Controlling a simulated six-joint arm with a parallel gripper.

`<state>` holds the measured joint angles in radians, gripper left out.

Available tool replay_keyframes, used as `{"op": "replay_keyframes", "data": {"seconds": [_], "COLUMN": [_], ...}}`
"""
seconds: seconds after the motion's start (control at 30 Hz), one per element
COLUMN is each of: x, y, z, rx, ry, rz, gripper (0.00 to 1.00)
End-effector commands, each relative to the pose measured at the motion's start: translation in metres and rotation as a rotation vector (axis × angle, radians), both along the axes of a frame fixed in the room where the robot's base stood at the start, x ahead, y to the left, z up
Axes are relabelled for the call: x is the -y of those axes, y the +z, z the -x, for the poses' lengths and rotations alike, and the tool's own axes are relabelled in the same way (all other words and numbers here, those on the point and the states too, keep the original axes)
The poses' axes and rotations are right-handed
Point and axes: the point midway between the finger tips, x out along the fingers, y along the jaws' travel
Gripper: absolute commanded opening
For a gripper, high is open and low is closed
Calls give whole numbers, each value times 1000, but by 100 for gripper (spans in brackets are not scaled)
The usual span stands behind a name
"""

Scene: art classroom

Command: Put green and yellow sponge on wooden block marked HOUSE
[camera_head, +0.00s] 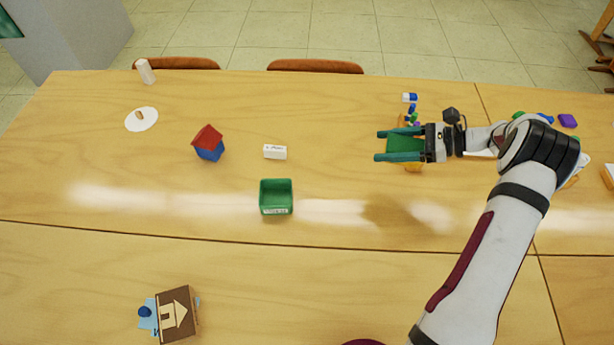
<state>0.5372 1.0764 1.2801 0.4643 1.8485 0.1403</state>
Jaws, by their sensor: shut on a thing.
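My gripper (379,146), with teal fingers, is over the right part of the table. It is shut on a green and yellow sponge (404,145). The green face shows between the fingers, with yellow at its lower edge; part of it is hidden by the gripper. A brown wooden block (175,313) with a pale house shape on it sits at the front left, far from my gripper. No lettering on it can be read. A blue thing (146,313) is beside its left side.
A green open box (276,197) with a label stands mid-table. A small white box (275,152), a red-roofed blue house (208,143), a white plate (142,119) and a white cylinder (146,71) are farther back. Several small coloured items lie behind my gripper. The front middle is clear.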

Motion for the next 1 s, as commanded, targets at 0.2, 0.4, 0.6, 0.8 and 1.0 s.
{"op": "replay_keyframes", "data": {"seconds": [0.2,0.4,0.6,0.8,1.0], "x": [-56,-157,-274,-354,-381], "y": [5,14,26,38,45], "z": [6,36,113,222,293], "rx": [0,0,0,0,-2], "ry": [133,388,744,1103,1316], "rz": [1,3,6,3,1], "gripper": [19,19,19,19,19]}}
